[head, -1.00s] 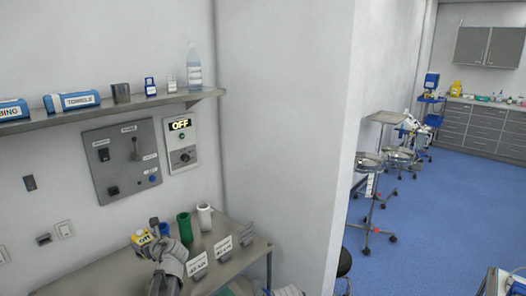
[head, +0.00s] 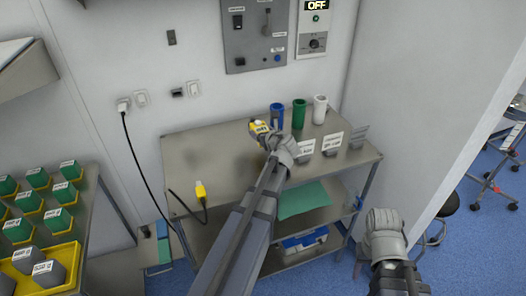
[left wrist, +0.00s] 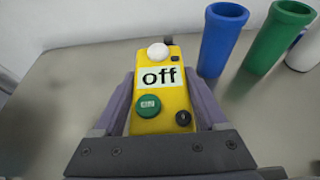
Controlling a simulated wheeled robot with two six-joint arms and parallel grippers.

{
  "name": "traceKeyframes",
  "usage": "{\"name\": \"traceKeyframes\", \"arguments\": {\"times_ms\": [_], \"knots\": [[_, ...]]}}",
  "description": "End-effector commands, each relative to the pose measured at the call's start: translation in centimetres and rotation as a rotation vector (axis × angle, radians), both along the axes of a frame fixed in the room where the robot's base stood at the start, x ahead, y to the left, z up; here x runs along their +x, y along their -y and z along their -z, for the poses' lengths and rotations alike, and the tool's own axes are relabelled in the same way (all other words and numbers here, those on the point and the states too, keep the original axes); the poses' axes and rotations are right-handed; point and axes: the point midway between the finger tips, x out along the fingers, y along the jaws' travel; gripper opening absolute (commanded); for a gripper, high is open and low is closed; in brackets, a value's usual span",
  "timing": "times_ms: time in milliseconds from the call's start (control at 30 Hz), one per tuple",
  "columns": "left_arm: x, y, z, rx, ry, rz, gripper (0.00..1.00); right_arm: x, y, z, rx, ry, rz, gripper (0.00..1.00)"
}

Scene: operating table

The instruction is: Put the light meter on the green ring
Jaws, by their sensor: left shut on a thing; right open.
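The yellow light meter (head: 258,127) has a white dome, a label reading "off" and a green ON button. My left gripper (head: 266,131) is shut on it, just above the metal table. In the left wrist view the light meter (left wrist: 160,90) sits between both fingers. A green cylinder (head: 299,114) stands upright at the table's back, between a blue one (head: 277,117) and a white one (head: 320,109). I cannot make out a separate green ring. My right gripper (head: 382,218) is open and empty, to the right of the table's front corner.
Small label signs (head: 332,143) stand in front of the cylinders. The left part of the metal tabletop (head: 195,155) is clear. A rack of green blocks (head: 62,192) stands at far left.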

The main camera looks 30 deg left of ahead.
Motion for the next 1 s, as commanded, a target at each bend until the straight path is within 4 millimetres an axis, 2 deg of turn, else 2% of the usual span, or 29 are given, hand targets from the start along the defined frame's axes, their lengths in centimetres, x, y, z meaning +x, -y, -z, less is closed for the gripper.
{"name": "traceKeyframes", "arguments": {"times_ms": [33,67,367,667,1000], "knots": [[0.0,0.0,1.6,0.000,0.000,0.000,0.06,0.0,0.0,1.6,0.000,0.000,0.000,0.50],[0.0,0.0,1.9,0.000,0.000,0.000,0.06,0.0,0.0,1.9,0.000,0.000,0.000,0.50],[0.0,0.0,2.5,0.000,0.000,0.000,0.06,0.0,0.0,2.5,0.000,0.000,0.000,0.50],[0.0,0.0,5.9,0.000,0.000,0.000,0.06,0.0,0.0,5.9,0.000,0.000,-0.001,0.50],[0.0,0.0,5.9,0.000,0.000,0.000,0.06,0.0,0.0,5.9,0.000,0.000,-0.001,0.50]]}}
